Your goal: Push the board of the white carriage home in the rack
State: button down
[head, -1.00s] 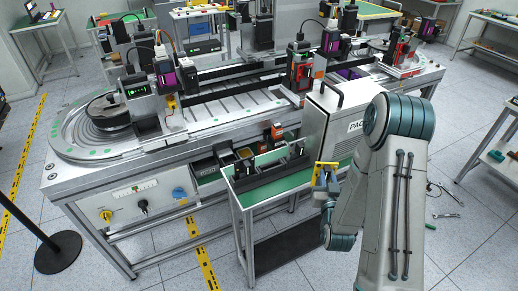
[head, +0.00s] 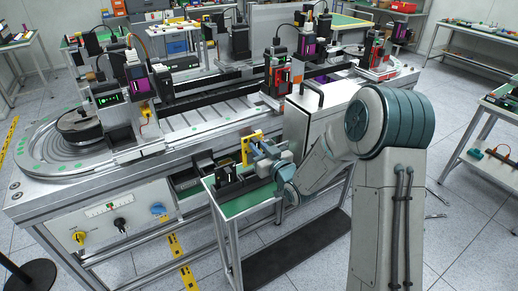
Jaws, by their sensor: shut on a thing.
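My gripper (head: 262,154) reaches in from the right over the small green-topped table (head: 246,202). It is shut on a yellow piece (head: 251,146), which stands upright at its tip. A black rack-like fixture (head: 229,179) stands on the green top, just left of and below the gripper. The gripper and yellow piece hide part of what lies behind them. I cannot make out a white carriage or its board for sure at this size, nor whether the yellow piece touches the fixture.
A large grey box with a black handle (head: 300,122) stands right behind my forearm. The long machine bench (head: 100,184) with several upright stations runs behind the small table. An open drawer (head: 190,181) sits at its front. A black mat (head: 290,245) lies on the floor.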

jog(key=shift+f+b, duration=0.1)
jog(key=shift+b, duration=0.25)
jog(key=shift+s+f+b, duration=0.1)
jog(key=shift+f+b, duration=1.05)
jog(key=shift+b, duration=0.3)
jog(key=shift+b, duration=1.35)
jog(key=shift+f+b, duration=2.2)
jog(key=shift+b, duration=0.15)
dwell(0.6)
jog(key=c, duration=1.3)
grip_release()
jog(key=shift+o, duration=0.2)
jog(key=shift+d, duration=0.1)
jog(key=b+v, duration=0.1)
jog(key=v, duration=1.2)
jog(key=shift+s+d, duration=0.25)
jog(key=shift+s, duration=0.1)
